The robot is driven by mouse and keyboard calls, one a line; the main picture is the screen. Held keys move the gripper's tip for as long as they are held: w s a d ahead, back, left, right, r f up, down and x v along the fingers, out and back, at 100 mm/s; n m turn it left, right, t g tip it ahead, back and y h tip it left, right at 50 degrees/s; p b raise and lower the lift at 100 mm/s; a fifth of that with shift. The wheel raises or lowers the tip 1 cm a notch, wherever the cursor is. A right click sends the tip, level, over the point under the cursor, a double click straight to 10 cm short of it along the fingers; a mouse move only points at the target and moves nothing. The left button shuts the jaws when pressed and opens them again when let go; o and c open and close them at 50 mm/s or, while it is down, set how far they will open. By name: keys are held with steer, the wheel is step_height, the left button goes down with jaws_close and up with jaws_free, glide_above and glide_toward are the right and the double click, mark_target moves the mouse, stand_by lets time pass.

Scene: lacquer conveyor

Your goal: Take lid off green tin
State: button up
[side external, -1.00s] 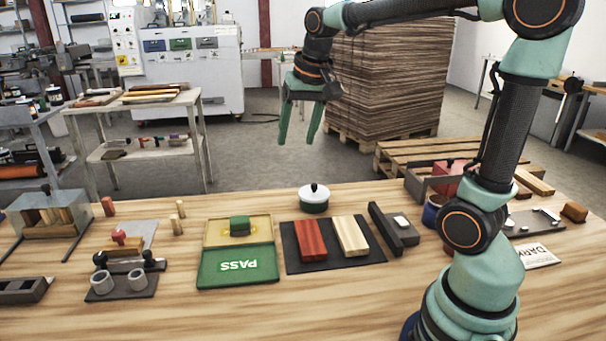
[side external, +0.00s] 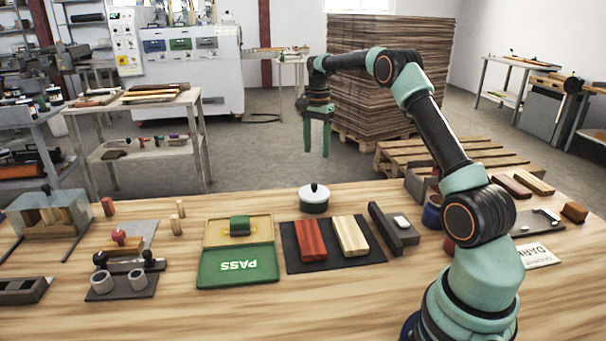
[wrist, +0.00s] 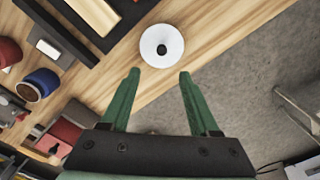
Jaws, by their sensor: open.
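The green tin (side external: 314,206) stands near the far edge of the table. Its white lid (side external: 314,192) with a black knob is on it. In the wrist view the lid (wrist: 162,46) shows from above as a white disc with a dark knob, beyond my fingertips and roughly centred between them. It hides the tin's green body there. My gripper (side external: 317,154) is open and empty, its green fingers pointing down, above and apart from the lid. The two fingers also show in the wrist view (wrist: 160,72).
A dark mat (side external: 291,262) with a red block (side external: 311,240) and a pale block (side external: 350,236) lies in front of the tin. A dark rail (side external: 386,226) stands right of it. A green PASS tray (side external: 237,267) is at left. Table beside the tin is clear.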

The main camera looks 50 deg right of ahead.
mark_target(314, 184)
steer(key=f, duration=1.1)
steer(key=shift+w+a, duration=0.15)
steer(key=shift+a, duration=0.1)
steer(key=shift+c, duration=0.4)
jaws_close()
